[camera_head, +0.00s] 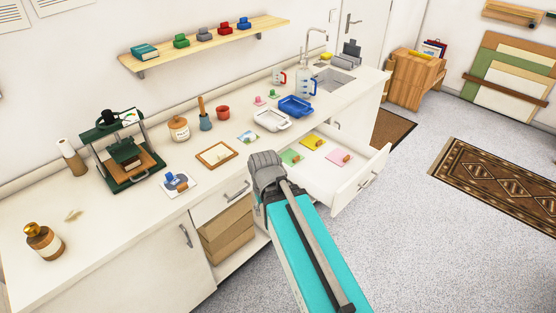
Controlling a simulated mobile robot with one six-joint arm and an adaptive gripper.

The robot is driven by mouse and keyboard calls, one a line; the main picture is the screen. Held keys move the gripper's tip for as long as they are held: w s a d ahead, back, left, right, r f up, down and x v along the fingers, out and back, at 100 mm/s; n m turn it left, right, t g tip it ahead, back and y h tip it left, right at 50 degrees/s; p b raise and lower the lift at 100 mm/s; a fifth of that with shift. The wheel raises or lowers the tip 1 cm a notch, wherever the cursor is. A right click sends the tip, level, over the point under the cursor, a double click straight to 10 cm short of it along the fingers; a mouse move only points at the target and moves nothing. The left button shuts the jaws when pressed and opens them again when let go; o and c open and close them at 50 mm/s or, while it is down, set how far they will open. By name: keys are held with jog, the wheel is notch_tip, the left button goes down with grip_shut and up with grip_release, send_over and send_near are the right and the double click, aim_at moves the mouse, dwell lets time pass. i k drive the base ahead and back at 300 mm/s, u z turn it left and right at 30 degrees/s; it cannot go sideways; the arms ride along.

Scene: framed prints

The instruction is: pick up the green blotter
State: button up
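A flat green piece with a small tan-brown part on it (291,157) lies in the open drawer (318,182), at its left side. A similar yellow piece (313,142) and a pink piece (340,157) lie beside it. A small green block (181,41) stands on the wall shelf, in a row with grey, red and blue ones. I cannot tell for sure which green thing is the blotter. My teal and grey arm reaches up in front of the drawer. My gripper's fingers do not show.
The counter (110,240) holds a green press (124,152), a wooden frame (216,155), a white tray (272,120) and a blue tray (296,106). The drawer juts out over the floor. The grey floor (430,240) to the right is free, with a patterned rug (500,180).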

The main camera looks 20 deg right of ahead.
aim_at(290, 158)
jog(key=u, duration=0.6)
jog(key=k, duration=0.65)
jog(key=z, duration=1)
jog(key=i, duration=1)
jog(key=u, duration=0.05)
